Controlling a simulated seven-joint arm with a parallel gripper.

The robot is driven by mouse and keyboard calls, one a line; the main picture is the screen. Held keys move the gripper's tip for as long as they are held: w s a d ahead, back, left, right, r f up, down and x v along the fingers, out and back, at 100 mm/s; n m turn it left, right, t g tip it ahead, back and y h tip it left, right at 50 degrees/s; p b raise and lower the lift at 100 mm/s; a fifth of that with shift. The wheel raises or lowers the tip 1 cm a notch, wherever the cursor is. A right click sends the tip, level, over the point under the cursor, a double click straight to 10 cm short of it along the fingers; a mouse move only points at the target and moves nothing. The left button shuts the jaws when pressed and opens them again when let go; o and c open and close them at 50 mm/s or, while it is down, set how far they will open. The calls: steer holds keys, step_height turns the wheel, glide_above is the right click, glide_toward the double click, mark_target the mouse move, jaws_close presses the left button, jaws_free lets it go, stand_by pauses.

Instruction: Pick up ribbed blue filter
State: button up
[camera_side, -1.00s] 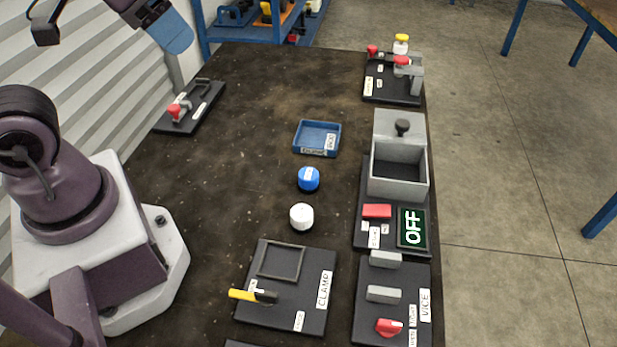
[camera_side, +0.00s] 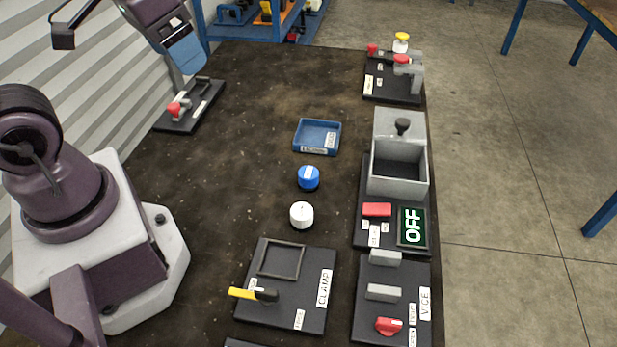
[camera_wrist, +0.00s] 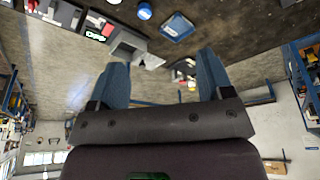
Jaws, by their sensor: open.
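The blue filter (camera_side: 309,178) is a short round cylinder with a white label on top, standing on the dark table between the blue tray and a white cylinder. Its ribs are too small to make out. It also shows at the top edge of the wrist view (camera_wrist: 144,11). My gripper (camera_side: 187,52) is at the upper left in the side view, raised and well apart from the filter. In the wrist view its two blue fingers (camera_wrist: 163,72) are spread, with nothing between them.
A blue tray (camera_side: 317,151) sits behind the filter, and a white cylinder (camera_side: 301,215) sits in front. A grey open box (camera_side: 399,187) with an OFF display is at right. Clamp (camera_side: 312,318) and vice (camera_side: 365,335) boards are in front. The table's left middle is clear.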

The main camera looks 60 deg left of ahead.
step_height(320, 180, down, 10)
steer(key=n+g+h, duration=0.5)
steer(key=n, duration=0.1)
steer(key=n+t+h, duration=0.4)
steer(key=n+t, duration=0.8)
steer(key=n, duration=0.9)
glide_toward(308, 172)
steer(key=s, duration=0.2)
steer(key=s+d, duration=0.1)
steer(key=s, duration=0.1)
steer(key=shift+s+d+r, duration=0.15)
steer(key=shift+s, duration=0.05)
steer(key=shift+w+a+n+t+y, duration=0.45)
steer(key=shift+w+a+y, duration=0.3)
steer(key=shift+a, duration=0.2)
steer(key=shift+w+d, duration=0.15)
steer(key=shift+w, duration=0.25)
steer(key=x, duration=1.2)
steer(key=shift+d, duration=0.2)
